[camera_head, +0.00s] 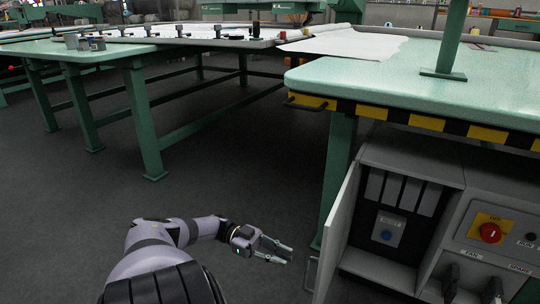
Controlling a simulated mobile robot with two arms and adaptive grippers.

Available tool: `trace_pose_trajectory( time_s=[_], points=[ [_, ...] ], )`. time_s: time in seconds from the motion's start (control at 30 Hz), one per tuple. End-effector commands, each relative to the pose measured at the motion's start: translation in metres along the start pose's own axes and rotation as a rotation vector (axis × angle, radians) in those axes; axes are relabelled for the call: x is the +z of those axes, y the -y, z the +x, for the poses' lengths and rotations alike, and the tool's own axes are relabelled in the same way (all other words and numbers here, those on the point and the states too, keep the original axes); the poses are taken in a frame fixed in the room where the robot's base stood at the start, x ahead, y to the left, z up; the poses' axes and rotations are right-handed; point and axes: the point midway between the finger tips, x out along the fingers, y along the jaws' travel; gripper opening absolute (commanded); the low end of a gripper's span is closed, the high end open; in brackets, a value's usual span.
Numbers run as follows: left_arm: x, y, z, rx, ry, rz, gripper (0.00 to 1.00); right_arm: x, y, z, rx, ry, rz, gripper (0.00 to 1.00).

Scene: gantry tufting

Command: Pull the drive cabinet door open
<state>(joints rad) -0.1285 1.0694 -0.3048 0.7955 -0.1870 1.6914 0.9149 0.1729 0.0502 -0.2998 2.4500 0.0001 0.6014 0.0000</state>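The drive cabinet (410,159) stands under the green table at the right. Its light grey door (339,231) stands open at the left side of the compartment, swung out toward me and seen nearly edge-on. A small handle (310,272) shows at the door's outer, left side. Inside the dark compartment are several grey modules and a blue round button on a grey plate (388,230). My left gripper (286,254) is to the left of the door, its two fingers apart and pointing toward it. It appears empty, with a gap to the door. My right gripper is not in view.
The table edge (408,117) with yellow-black stripes overhangs the cabinet. A red knob (490,233) on a yellow plate sits on the panel at right. A green table leg (338,176) stands behind the door. The dark floor (226,178) to the left is clear.

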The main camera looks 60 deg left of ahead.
Motion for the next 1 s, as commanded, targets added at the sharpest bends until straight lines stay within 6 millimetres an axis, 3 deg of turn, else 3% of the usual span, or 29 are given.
trace_pose_trajectory(
  time_s=[0.1, 0.33, 1.0],
  points=[
    [0.0, 0.001, -0.019, -0.005, -0.002, 0.002, 0.18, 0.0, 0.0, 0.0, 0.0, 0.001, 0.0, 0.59],
    [0.0, 0.001, -0.037, -0.002, -0.002, 0.002, 0.18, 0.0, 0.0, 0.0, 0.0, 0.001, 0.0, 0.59],
    [0.0, 0.0, -0.041, 0.0, -0.002, 0.0, 0.18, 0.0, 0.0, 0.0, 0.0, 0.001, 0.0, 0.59]
  ],
)
